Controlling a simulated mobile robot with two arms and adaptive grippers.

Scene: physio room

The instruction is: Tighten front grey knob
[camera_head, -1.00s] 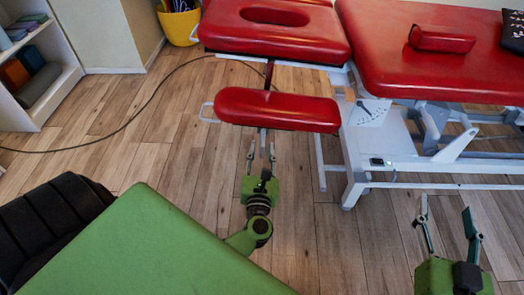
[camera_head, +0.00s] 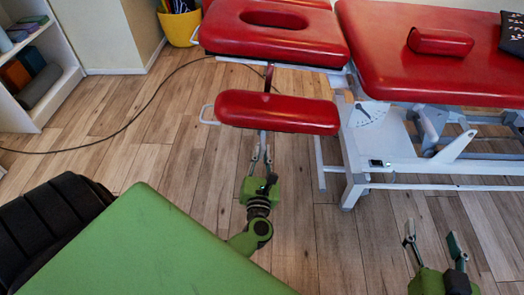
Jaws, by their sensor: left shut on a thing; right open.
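The red padded armrest (camera_head: 278,112) hangs in front of the red treatment table (camera_head: 270,38), with a grey post (camera_head: 263,138) below it. My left gripper (camera_head: 261,152) reaches up from the green arm to the lower end of this post. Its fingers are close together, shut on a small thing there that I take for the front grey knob. The knob itself is too small and too covered by the fingers to make out. My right gripper (camera_head: 431,236) is at the lower right over the floor, its two fingers apart, open and empty.
The table's white frame (camera_head: 350,160) stands right of my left gripper. A red bolster (camera_head: 440,41) lies on the table. A black cable (camera_head: 130,122) crosses the floor at left. A yellow bucket (camera_head: 180,28) and a shelf (camera_head: 50,95) stand behind. The floor between my grippers is clear.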

